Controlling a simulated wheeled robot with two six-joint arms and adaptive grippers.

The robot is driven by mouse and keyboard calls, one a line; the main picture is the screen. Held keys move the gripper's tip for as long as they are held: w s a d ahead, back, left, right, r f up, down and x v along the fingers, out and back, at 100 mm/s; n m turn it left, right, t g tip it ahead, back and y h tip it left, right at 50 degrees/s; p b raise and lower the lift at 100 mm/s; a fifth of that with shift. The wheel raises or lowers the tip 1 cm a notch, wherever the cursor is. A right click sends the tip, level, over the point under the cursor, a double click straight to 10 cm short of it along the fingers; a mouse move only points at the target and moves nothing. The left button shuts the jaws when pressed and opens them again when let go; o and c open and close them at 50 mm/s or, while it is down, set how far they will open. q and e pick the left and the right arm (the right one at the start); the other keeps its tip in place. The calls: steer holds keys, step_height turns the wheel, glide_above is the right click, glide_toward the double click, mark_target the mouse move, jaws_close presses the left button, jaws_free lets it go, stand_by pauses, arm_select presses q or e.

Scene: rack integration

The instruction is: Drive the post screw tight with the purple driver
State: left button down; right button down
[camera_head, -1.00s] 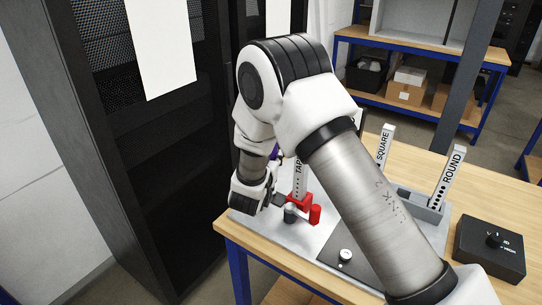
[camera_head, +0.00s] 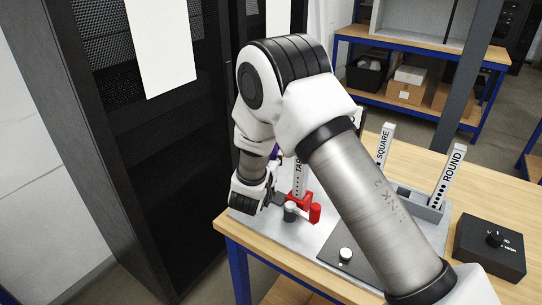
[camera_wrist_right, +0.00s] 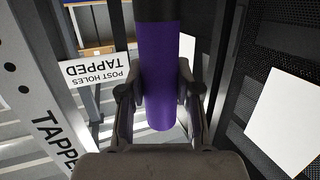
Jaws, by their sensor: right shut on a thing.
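The purple driver (camera_wrist_right: 158,75) is held between the fingers of my right gripper (camera_wrist_right: 160,95) in the right wrist view. Only a sliver of the driver (camera_head: 274,152) shows behind my arm in the head view. There my right gripper (camera_head: 279,199) is low over the bench, beside a red fixture (camera_head: 300,200) and a dark grey cylinder (camera_head: 290,211). A post labelled TAPPED (camera_head: 299,180) stands just behind, and it also shows at the left of the right wrist view (camera_wrist_right: 45,110). The post screw and driver tip cannot be made out. My left gripper is out of view.
Posts labelled SQUARE (camera_head: 385,146) and ROUND (camera_head: 449,177) stand to the right. A black box with a knob (camera_head: 490,249) sits on the wooden bench (camera_head: 405,160). A tall black rack cabinet (camera_head: 150,180) stands close on the left.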

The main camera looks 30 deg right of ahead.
steer(key=shift+s+f+b, duration=0.1)
steer(key=shift+f+b, duration=0.25)
steer(key=shift+f, duration=0.35)
stand_by(1.1)
steer(key=shift+r, duration=0.1)
stand_by(0.6)
steer(key=shift+r+p, duration=0.3)
steer(key=shift+p, duration=0.2)
step_height(320, 180, up, 6)
steer(key=p, duration=0.4)
steer(key=shift+r+p, duration=0.25)
steer(key=shift+p, duration=0.05)
steer(key=shift+f, duration=0.1)
